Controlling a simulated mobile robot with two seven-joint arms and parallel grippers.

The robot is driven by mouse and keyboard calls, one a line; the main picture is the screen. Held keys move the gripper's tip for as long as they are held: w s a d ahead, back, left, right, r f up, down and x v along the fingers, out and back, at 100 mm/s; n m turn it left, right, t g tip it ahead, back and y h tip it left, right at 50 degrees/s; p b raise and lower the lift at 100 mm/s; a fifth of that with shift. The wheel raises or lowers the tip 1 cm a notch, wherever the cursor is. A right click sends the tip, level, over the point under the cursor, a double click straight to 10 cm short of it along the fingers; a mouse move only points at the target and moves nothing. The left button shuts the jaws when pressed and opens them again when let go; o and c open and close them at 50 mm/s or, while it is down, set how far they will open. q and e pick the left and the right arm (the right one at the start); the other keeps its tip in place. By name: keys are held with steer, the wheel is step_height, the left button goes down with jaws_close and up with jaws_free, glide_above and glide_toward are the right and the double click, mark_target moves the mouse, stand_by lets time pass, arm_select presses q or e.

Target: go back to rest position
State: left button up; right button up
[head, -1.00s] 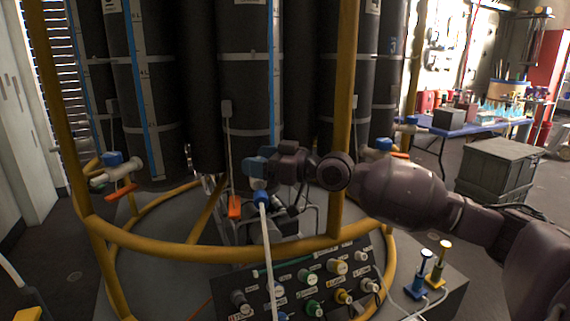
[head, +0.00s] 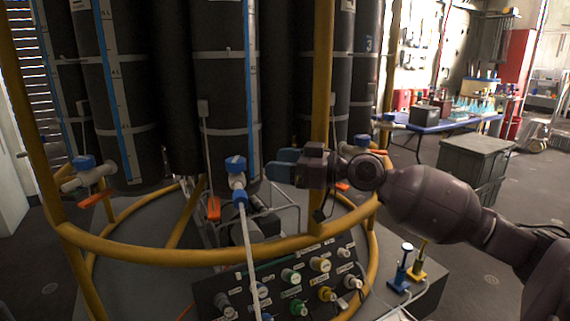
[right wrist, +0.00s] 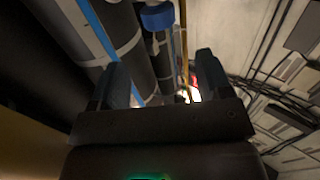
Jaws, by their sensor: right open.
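My right gripper (head: 281,168) is in the middle of the head view, reaching in from the right past the yellow frame. Its jaws are apart and hold nothing. In the right wrist view the two dark fingers (right wrist: 158,82) stand wide apart. A white valve fitting with a blue cap (head: 236,164) is left of the fingertips, with a gap between them. A white hose (head: 248,245) runs down from this fitting. A blue cap also shows in the right wrist view (right wrist: 157,16), beyond the fingers. My left gripper is not in view.
The yellow tubular frame (head: 180,255) rings the tall dark cylinders (head: 225,75); its upright (head: 322,85) is close to my right wrist. A connector panel (head: 285,285) is below. A grey crate (head: 474,155) and a blue table (head: 440,124) stand at the right, with open floor around.

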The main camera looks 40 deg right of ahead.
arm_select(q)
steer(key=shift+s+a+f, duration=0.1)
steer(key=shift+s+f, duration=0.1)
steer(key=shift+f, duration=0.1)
arm_select(e)
steer(key=shift+s+d, duration=0.1)
steer(key=shift+s, duration=0.05)
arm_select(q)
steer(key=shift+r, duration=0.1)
